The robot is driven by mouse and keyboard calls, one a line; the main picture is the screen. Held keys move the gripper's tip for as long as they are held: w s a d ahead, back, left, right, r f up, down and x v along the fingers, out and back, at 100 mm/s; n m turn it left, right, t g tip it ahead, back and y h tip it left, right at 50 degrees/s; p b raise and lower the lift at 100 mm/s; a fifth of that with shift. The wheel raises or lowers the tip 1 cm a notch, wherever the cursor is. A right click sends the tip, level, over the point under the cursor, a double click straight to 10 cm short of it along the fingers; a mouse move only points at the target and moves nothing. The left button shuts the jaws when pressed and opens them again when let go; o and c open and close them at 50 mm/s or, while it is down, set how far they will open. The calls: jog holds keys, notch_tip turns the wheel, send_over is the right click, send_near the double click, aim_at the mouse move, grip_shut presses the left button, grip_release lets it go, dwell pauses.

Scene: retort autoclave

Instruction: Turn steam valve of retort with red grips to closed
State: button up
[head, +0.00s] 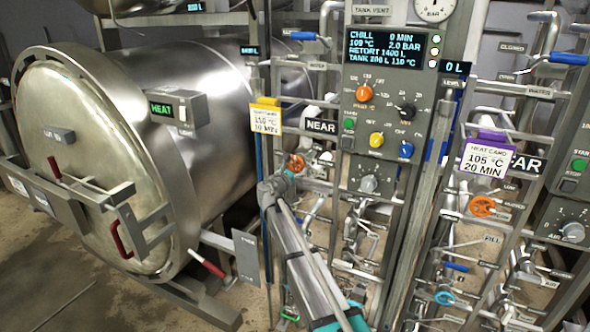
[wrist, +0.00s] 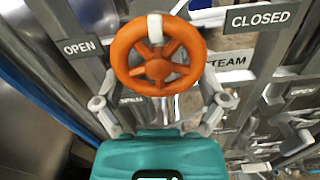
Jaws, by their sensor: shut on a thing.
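The steam valve's orange handwheel (wrist: 157,55) fills the upper middle of the wrist view. A white mark sits at the top of its rim, between the OPEN sign (wrist: 83,47) at left and the CLOSED sign (wrist: 259,17) at right. A partly covered STEAM label (wrist: 232,61) is behind it. My gripper (wrist: 160,86) is shut on the wheel, one finger on each side. In the head view the wheel (head: 297,162) shows small behind my gripper (head: 288,178). The retort (head: 90,170) with red grips is at left, its door shut and its box reading HEAT.
A control panel (head: 385,110) reading CHILL stands right of my arm. A yellow-topped card (head: 266,118) hangs near the wheel. Pipes and smaller valves crowd the right. Another orange wheel (head: 482,206) is farther right. Floor is clear at lower left.

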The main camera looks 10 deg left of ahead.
jog(key=m, duration=0.4)
jog(key=shift+w+a+r+m, duration=0.1)
jog(key=shift+a+r+m, duration=0.05)
jog(key=shift+a+m, duration=0.25)
jog(key=m, duration=0.3)
jog(key=shift+w+a+r+m+p, duration=0.1)
jog(key=shift+r+m+p, duration=0.1)
jog(key=shift+m+p, duration=0.1)
jog(key=m, duration=0.4)
jog(key=shift+a+r+m+p, duration=0.1)
jog(key=shift+r+m+p, duration=0.2)
jog(key=shift+r+m, duration=0.2)
jog(key=shift+m, duration=1.6)
jog(key=o, duration=0.8)
jog(key=shift+a, duration=0.15)
jog(key=shift+v, duration=6)
